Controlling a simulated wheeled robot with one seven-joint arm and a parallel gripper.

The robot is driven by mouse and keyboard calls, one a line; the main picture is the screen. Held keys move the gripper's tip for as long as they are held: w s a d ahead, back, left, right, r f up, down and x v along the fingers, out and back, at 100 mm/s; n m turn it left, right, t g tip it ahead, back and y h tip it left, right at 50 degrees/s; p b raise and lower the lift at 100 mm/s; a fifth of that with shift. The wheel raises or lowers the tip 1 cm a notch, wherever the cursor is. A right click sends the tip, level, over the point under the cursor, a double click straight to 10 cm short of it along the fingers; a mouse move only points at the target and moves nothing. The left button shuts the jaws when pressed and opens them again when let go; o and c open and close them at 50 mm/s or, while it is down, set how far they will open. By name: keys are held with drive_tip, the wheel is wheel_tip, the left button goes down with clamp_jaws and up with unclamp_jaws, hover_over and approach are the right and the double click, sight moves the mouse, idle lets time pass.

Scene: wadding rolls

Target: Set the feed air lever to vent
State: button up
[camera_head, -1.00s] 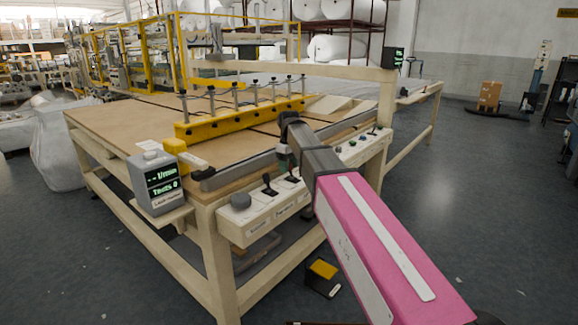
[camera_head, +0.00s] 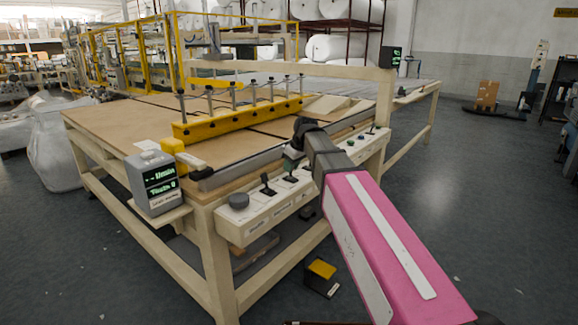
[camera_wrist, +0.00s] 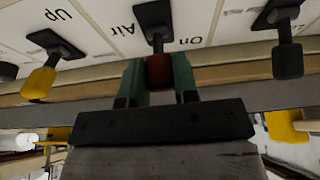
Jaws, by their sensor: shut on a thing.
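In the wrist view, a lever with a dark red knob (camera_wrist: 159,70) stands in a black slot plate on the pale control panel. The panel appears upside down there, with "Air" and "On" readable near this lever; the rest of its label is cut off or hidden. My gripper (camera_wrist: 158,80) is shut on the red knob, a green finger on either side. In the head view my gripper (camera_head: 291,162) is at the front panel (camera_head: 262,216), partly hidden by my wrist. The lever's exact tilt is hard to tell.
A yellow-knobbed lever (camera_wrist: 40,82) and a black-knobbed lever (camera_wrist: 287,62) flank the held one closely. In the head view, a grey display box (camera_head: 154,182) stands at the table's left corner. A yellow-topped foot pedal (camera_head: 322,272) lies on the floor below.

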drive_tip(key=shift+s+d+f+t+y, duration=0.1)
drive_tip(key=shift+s+d+t+y, duration=0.3)
drive_tip(key=shift+y, duration=0.25)
drive_tip(key=shift+s+d+f+t+y, duration=0.15)
drive_tip(key=shift+d+t+y, duration=0.1)
drive_tip(key=shift+t+y, duration=0.35)
drive_tip(key=o, duration=0.9)
drive_tip(key=v, duration=1.1)
drive_tip(key=shift+d, duration=0.1)
drive_tip(key=s+d+f+m+g+h, duration=0.1)
drive_tip(key=s+d+f, duration=0.4)
drive_tip(key=f, duration=0.7)
drive_tip(key=s+d+f+m+g+h, duration=0.2)
drive_tip(key=s+d+f+m, duration=0.3)
drive_tip(key=f, duration=0.8)
drive_tip(key=s+d+f+m+g+h, duration=0.1)
drive_tip(key=s+d+f+m+h, duration=0.2)
drive_tip(key=f, duration=0.9)
drive_tip(key=shift+s+d+f+m+g, duration=0.1)
drive_tip(key=shift+s+d+m, duration=0.25)
drive_tip(key=shift+d, duration=0.25)
drive_tip(key=shift+s+d+f+m+g, duration=0.1)
drive_tip(key=shift+s+d+m, duration=0.2)
drive_tip(key=shift+d, duration=0.3)
drive_tip(key=shift+s+d+f+m+g, duration=0.1)
drive_tip(key=shift+s+d+m, duration=0.25)
drive_tip(key=shift+d, duration=0.3)
